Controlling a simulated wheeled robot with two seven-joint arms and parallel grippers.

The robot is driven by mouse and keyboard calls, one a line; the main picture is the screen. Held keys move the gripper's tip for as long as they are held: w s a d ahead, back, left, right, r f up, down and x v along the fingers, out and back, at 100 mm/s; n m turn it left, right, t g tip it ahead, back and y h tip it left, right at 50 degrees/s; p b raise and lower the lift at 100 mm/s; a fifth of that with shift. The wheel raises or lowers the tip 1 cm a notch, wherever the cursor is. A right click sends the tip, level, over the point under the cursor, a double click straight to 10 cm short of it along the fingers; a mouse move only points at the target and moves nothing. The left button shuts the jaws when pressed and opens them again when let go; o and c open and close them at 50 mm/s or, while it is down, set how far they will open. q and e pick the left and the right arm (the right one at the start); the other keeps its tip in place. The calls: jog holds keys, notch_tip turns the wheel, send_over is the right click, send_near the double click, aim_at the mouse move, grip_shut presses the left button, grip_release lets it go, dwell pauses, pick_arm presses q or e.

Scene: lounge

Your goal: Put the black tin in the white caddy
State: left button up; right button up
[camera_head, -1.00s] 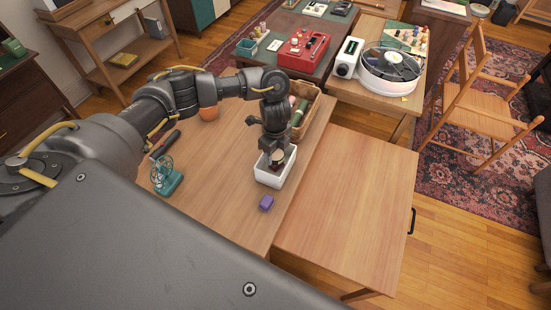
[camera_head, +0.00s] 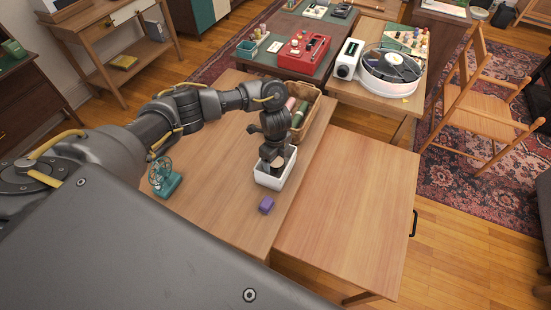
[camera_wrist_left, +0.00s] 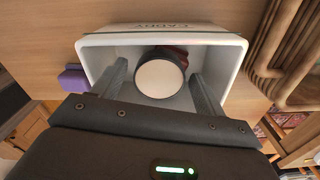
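The black tin, with its round cream top, is inside the white caddy; it shows in the wrist view (camera_wrist_left: 160,78) and in the head view (camera_head: 278,161). The white caddy (camera_head: 268,181) stands on the wooden table, and its marked rim also shows in the wrist view (camera_wrist_left: 222,41). My left gripper (camera_wrist_left: 158,78) reaches into the caddy, one finger on each side of the tin, with narrow gaps visible; it looks open. In the head view the left gripper (camera_head: 272,160) partly hides the tin. The tin's base is hidden. My right gripper is not in view.
A purple block (camera_head: 266,205) lies just in front of the caddy. A wicker basket (camera_head: 301,125) with rolls stands behind it. A small teal fan (camera_head: 165,178) stands to the left. The wooden surface on the right (camera_head: 350,210) is clear.

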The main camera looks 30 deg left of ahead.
aim_at(275, 161)
pick_arm(q)
jog(key=shift+r, duration=0.25)
notch_tip(275, 161, up, 12)
jog(key=p, duration=0.3)
jog(key=shift+s, duration=0.1)
dwell(0.6)
